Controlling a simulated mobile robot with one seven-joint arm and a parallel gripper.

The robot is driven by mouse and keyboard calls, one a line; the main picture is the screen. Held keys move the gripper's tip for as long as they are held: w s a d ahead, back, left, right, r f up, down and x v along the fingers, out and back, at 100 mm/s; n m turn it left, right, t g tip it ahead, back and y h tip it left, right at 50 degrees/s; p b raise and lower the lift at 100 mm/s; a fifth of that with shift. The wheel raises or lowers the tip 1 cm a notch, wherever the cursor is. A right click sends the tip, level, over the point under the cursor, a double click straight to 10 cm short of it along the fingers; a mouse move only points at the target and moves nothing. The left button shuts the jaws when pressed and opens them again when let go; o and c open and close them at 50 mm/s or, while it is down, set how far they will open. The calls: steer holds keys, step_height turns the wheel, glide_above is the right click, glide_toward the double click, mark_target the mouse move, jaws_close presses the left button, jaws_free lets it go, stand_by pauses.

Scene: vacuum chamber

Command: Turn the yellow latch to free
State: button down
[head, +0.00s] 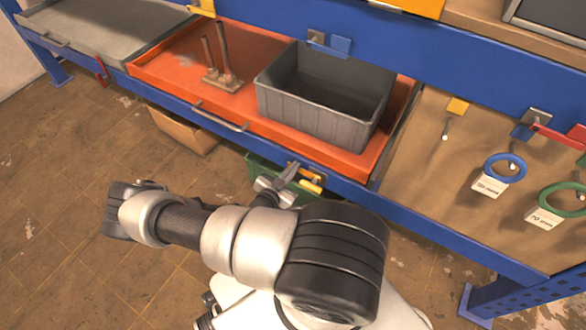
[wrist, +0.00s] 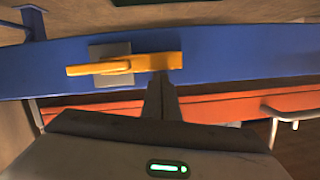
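The yellow latch (head: 310,184) is on a grey plate on the front blue beam, below the orange tray. In the wrist view the latch (wrist: 120,66) lies roughly level, with its narrow handle pointing left and its wider block at right. My gripper (head: 291,170) is at the beam, beside the latch. In the wrist view my gripper's fingers (wrist: 163,88) are close together, with nothing seen between them. Their tips reach the lower edge of the latch's wider block; I cannot tell whether they touch it.
The orange tray (head: 222,108) holds a grey bin (head: 315,119) and a brown post fixture (head: 223,80). A metal handle (head: 220,117) sticks out left of the latch. A green bin (head: 262,174) and a cardboard box (head: 183,130) are below. Tagged rings hang at right.

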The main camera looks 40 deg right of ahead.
steer(key=shift+a+f, duration=0.1)
steer(key=p+v, duration=0.1)
steer(key=v, duration=1.6)
steer(key=shift+s+a, duration=0.1)
steer(key=shift+a, duration=0.05)
